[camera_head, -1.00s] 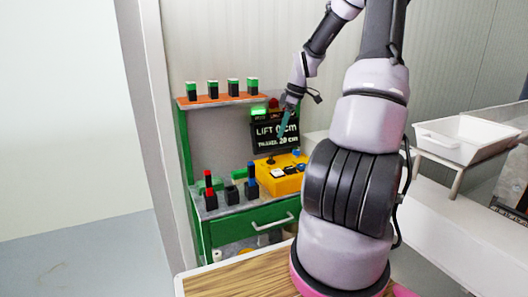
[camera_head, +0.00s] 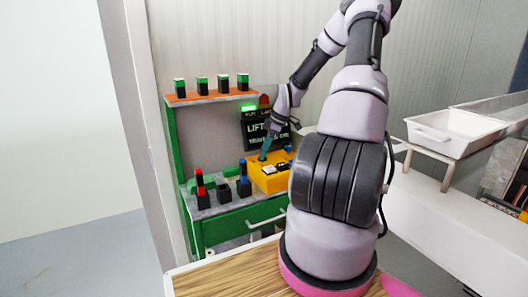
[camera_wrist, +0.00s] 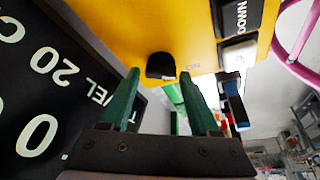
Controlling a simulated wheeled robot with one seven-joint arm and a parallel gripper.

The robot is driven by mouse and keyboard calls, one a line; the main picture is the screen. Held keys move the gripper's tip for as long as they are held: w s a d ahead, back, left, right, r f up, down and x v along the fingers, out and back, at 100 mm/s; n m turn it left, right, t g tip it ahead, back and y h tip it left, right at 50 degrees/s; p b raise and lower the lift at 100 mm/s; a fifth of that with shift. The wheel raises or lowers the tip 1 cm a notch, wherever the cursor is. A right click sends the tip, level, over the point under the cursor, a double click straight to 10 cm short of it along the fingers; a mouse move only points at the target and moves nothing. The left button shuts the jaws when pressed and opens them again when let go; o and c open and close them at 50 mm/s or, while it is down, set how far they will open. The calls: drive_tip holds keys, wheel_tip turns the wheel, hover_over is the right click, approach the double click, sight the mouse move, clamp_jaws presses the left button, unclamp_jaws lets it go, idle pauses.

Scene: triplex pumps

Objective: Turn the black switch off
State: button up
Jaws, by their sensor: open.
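The yellow control box (camera_head: 262,184) stands on the green bench beside the dark display. In the wrist view the box (camera_wrist: 110,22) fills the top, with a small black switch (camera_wrist: 160,66) on its face. My gripper (camera_wrist: 160,76) is open, its two green fingers apart on either side of the switch; I cannot tell whether they touch it. In the head view my gripper (camera_head: 266,150) points down at the box, and the switch is hidden or too small to make out there.
A black button (camera_wrist: 238,16) and a white button (camera_wrist: 239,53) sit on the box close by. The display (camera_wrist: 45,95) stands close to the fingers. Red and blue blocks (camera_head: 243,186) stand on the bench, left of the box. A white tray (camera_head: 450,135) is at right.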

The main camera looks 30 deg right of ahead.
drive_tip(key=shift+a+f, duration=0.1)
drive_tip(key=shift+f, duration=0.15)
clamp_jaws()
